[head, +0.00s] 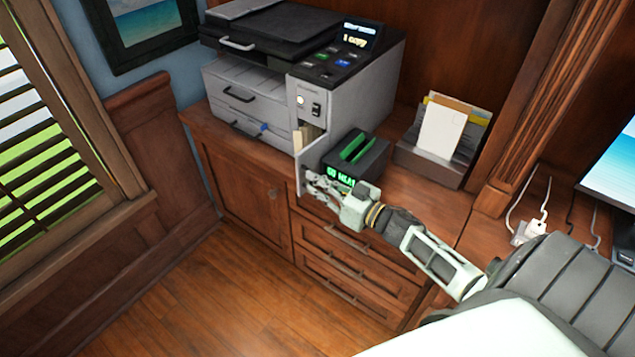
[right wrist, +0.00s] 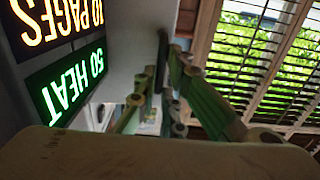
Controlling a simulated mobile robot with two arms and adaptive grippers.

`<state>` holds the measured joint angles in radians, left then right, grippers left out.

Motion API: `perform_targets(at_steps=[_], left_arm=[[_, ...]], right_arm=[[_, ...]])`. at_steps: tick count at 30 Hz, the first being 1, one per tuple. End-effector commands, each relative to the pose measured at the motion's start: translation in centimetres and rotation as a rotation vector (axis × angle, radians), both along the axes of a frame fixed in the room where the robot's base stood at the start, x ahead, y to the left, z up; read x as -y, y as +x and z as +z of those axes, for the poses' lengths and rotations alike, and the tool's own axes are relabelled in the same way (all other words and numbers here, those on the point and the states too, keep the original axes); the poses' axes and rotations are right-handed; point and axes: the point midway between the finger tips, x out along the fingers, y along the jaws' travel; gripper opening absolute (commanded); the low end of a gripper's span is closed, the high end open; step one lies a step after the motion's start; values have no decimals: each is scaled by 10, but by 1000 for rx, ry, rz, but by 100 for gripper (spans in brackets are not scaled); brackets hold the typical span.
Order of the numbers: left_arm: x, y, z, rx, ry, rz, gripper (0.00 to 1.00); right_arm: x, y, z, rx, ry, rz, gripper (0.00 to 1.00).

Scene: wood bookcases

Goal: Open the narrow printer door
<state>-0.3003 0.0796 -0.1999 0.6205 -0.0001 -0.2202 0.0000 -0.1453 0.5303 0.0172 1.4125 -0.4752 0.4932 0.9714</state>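The grey printer (head: 345,95) stands on a wooden cabinet. Its narrow door (head: 302,176) is a thin light panel low at the printer's front right corner, standing out from the body, with a slot and pale paper-like pieces beside it. My right gripper (head: 316,184) is at the door's right side, close to its outer edge. Its fingers look spread in the right wrist view (right wrist: 163,85), beside a grey panel. Whether they touch the door is hard to tell. My left gripper is not in view.
A dark box with a green-lit display (head: 355,160) sits just right of the door; its lit signs (right wrist: 70,88) fill the wrist view's left. A paper holder (head: 440,150) stands farther right. Drawers (head: 350,255) are below. The floor (head: 210,300) in front is clear.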

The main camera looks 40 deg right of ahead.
Motion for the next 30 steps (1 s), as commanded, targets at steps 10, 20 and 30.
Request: perform_targets(at_steps=[10,20,30], left_arm=[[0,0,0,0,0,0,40],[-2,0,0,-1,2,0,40],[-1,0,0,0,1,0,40]], right_arm=[[3,1,1,0,-1,-8,27],[6,-12,-1,-3,-1,-5,27],[27,-75,-1,-4,-1,-7,27]])
